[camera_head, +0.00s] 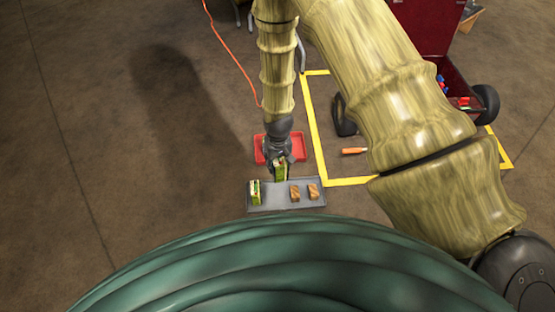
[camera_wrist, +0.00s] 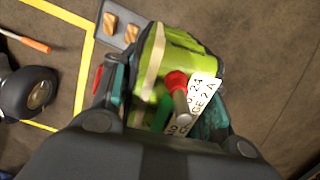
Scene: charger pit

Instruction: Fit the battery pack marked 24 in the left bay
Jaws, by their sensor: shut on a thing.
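My gripper (camera_head: 280,158) is shut on a lime-green battery pack (camera_head: 281,172) above the back edge of a grey tray (camera_head: 275,207). In the wrist view this pack (camera_wrist: 176,50) sits between the fingers, with a pale strap, a red-tipped post and a white label (camera_wrist: 203,90) that reads 24. The wrist view shows it tilted. A second green pack (camera_head: 255,191) stands at the tray's left end. I cannot make out the left bay in either view.
Two brown blocks (camera_head: 295,193) sit on the tray's right part. A red tray (camera_head: 262,150) lies behind it. Yellow floor tape (camera_head: 318,130), an orange-handled tool (camera_head: 353,151) and an open red toolbox (camera_head: 455,80) are to the right. Floor at left is clear.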

